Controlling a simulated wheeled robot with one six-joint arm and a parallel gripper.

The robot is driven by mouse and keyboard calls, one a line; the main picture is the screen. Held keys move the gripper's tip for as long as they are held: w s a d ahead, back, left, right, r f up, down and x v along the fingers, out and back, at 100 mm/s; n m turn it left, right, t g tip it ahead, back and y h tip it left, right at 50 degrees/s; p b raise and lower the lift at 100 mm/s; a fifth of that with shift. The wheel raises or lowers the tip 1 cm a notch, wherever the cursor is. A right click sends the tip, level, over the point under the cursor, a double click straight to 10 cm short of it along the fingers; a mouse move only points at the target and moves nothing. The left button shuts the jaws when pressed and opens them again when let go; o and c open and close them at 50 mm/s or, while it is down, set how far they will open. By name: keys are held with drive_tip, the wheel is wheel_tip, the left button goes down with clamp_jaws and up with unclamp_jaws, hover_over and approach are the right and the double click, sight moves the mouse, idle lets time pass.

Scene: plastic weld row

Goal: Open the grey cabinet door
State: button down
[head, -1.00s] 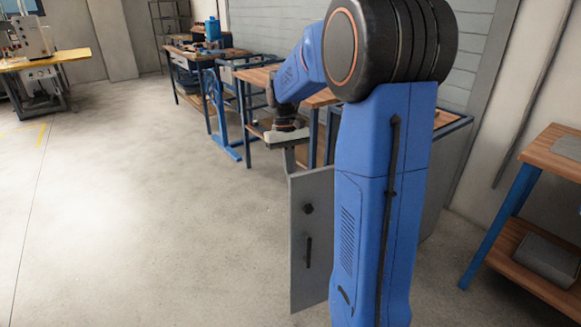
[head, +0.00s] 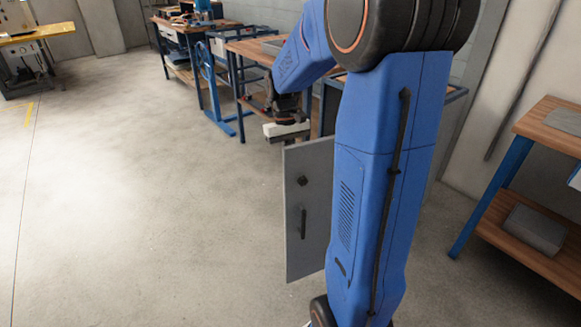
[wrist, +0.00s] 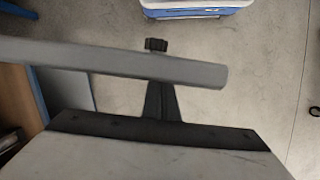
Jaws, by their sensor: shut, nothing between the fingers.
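The grey cabinet door (head: 318,240) stands swung out from the cabinet in the head view, its face with a dark round knob (head: 302,181) and a dark upright handle (head: 303,224) towards the camera. My blue arm hides its right part and the hinge side. My gripper (head: 290,141) is at the door's upper edge, on its far side, with its fingers hidden there. In the wrist view the door's top edge (wrist: 110,62) crosses over the dark, shut fingers (wrist: 160,103). I cannot tell whether they touch the door. Nothing shows held.
Workbenches (head: 262,52) line the wall behind the door. A wooden two-level bench (head: 535,240) stands at right. The concrete floor (head: 140,200) left of the door is clear.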

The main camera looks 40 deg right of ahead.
sight(295, 151)
drive_tip(key=s+a+n, duration=0.1)
drive_tip(key=s+n, duration=0.2)
drive_tip(key=s, duration=0.8)
drive_tip(key=shift+s+a+h, duration=0.35)
drive_tip(key=shift+a+h, duration=0.05)
drive_tip(key=shift+w, duration=0.15)
drive_tip(key=w, duration=0.4)
drive_tip(key=shift+a+r, duration=0.2)
drive_tip(key=shift+a, duration=0.05)
drive_tip(key=v, duration=0.9)
drive_tip(key=shift+r, duration=0.35)
